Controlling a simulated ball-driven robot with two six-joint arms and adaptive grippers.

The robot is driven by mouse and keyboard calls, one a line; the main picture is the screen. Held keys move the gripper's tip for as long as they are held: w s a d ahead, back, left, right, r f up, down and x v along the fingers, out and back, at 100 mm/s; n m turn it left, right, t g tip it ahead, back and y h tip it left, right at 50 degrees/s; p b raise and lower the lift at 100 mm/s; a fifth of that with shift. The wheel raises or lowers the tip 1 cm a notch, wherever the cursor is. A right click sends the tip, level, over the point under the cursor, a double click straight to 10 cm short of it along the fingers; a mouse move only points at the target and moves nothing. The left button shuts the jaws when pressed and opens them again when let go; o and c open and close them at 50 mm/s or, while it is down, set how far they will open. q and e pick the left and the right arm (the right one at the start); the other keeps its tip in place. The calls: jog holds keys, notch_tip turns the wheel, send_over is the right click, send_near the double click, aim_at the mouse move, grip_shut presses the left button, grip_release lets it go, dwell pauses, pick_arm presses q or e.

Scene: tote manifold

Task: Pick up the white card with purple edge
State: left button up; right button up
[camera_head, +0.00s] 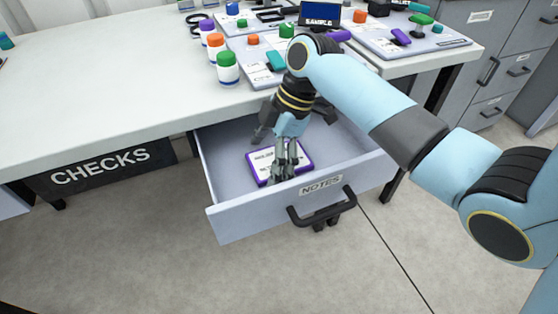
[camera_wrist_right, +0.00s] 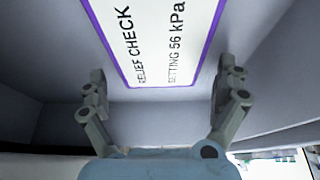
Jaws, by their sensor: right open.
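The white card with purple edge (camera_head: 262,159) lies in the open drawer labelled NOTES (camera_head: 228,222), partly covered by my right gripper (camera_head: 283,163). In the right wrist view the card (camera_wrist_right: 155,40) carries dark print reading RELIEF CHECK and SETTING 56 kPa. My right gripper (camera_wrist_right: 162,76) is open, with a finger toward each side of the card's near edge. Nothing is held between its fingers. From these views I cannot tell whether the fingers touch the card. My left gripper does not show.
The drawer's walls stand around my right gripper, with a black handle (camera_head: 321,208) at the front. The white table (camera_head: 105,80) above holds capped bottles (camera_head: 228,69) and trays of small parts. Grey cabinets (camera_head: 487,60) stand at the right. The drawer floor left of the card is clear.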

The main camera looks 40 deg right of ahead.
jog(key=shift+f, duration=0.15)
dwell(0.5)
jog(key=shift+s+f, duration=0.15)
jog(key=shift+s, duration=0.05)
jog(key=c, duration=1.1)
